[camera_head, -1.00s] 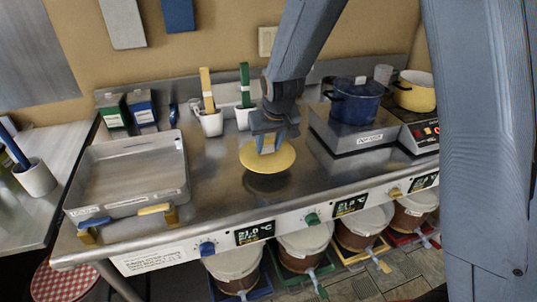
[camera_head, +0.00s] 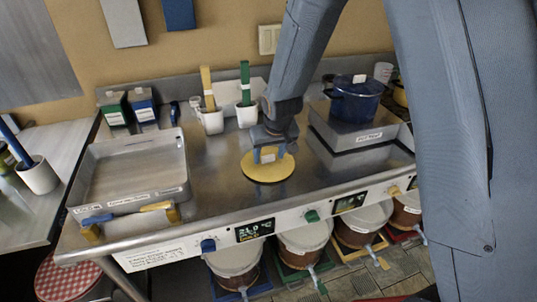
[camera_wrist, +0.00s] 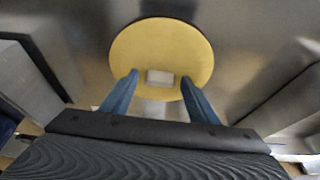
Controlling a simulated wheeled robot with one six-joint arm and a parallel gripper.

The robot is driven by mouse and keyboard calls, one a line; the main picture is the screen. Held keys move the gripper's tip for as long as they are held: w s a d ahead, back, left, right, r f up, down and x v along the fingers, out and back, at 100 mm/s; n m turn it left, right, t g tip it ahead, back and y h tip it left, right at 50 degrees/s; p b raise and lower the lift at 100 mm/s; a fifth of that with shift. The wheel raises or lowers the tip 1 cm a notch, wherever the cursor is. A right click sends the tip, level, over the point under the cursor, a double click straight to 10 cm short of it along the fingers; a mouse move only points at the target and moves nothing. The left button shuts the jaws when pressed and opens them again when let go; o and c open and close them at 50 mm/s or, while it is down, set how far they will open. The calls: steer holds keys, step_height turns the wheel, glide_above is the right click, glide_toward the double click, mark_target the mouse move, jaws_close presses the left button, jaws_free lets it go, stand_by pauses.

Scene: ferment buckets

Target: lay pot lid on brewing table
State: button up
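The yellow pot lid (camera_head: 268,172) lies flat on the bare steel top of the brewing table (camera_head: 222,182), right of the metal tray. It also shows in the wrist view (camera_wrist: 160,35) as a full yellow disc. Its pale block-shaped knob (camera_wrist: 160,77) faces up. My gripper (camera_head: 269,154) is right above the lid, its two blue fingers on either side of the knob. In the wrist view a small gap shows between each fingertip and the knob, so my gripper (camera_wrist: 160,76) is open around it.
A metal tray (camera_head: 85,192) stands on the left. White cups (camera_head: 211,122) with green and yellow handles stand behind. A blue pot (camera_head: 357,104) sits on a raised burner to the right. Control displays line the front edge; lidded buckets (camera_head: 304,237) stand below.

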steer(key=shift+r, duration=0.5)
steer(key=b+v, duration=0.3)
steer(key=v, duration=0.8)
steer(key=s+d+f+m+g+h, duration=0.1)
steer(key=s+d+f+m+g, duration=0.2)
steer(key=s+d, duration=1.2)
step_height(320, 180, down, 2)
steer(key=s, duration=0.2)
steer(key=shift+s+d+f, duration=0.2)
steer(key=shift+s+d, duration=0.05)
steer(key=shift+s, duration=0.1)
